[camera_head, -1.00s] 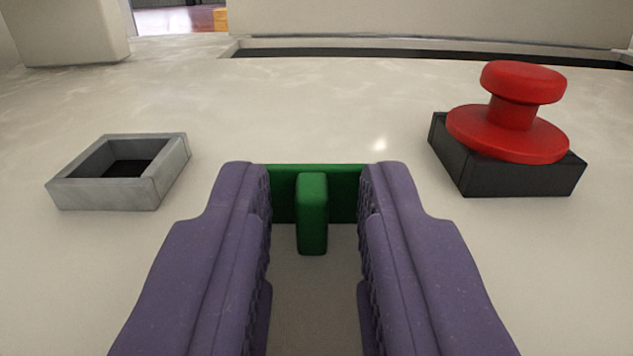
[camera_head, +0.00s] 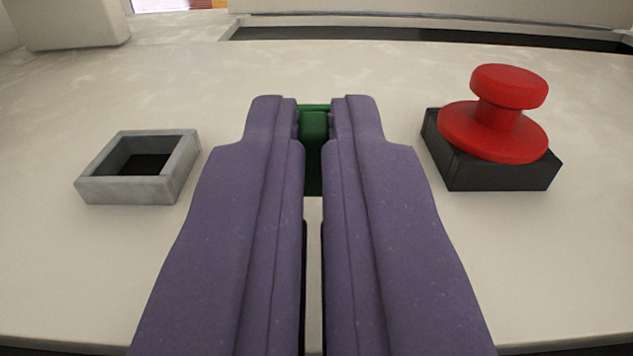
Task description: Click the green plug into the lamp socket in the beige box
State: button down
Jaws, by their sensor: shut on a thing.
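The green plug (camera_head: 314,135) shows between the purple fingers of my gripper (camera_head: 314,120). My gripper is shut on its upright grip part, and the fingers hide most of the plug's wider green part. I cannot tell whether the plug touches the surface under it. A grey square frame (camera_head: 136,190) with a dark opening stands on the pale surface to the left of my gripper. I cannot tell whether the beige box and its lamp socket are in view.
A red knob (camera_head: 497,115) on a black square base (camera_head: 500,177) stands to the right of my gripper. The pale surface (camera_head: 330,72) is clear beyond my fingertips. A dark slot (camera_head: 420,34) runs along the back.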

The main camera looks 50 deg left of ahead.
jog(key=shift+r, duration=0.35)
jog(key=b+v, duration=0.3)
jog(key=v, duration=0.3)
jog(key=shift+b, duration=0.3)
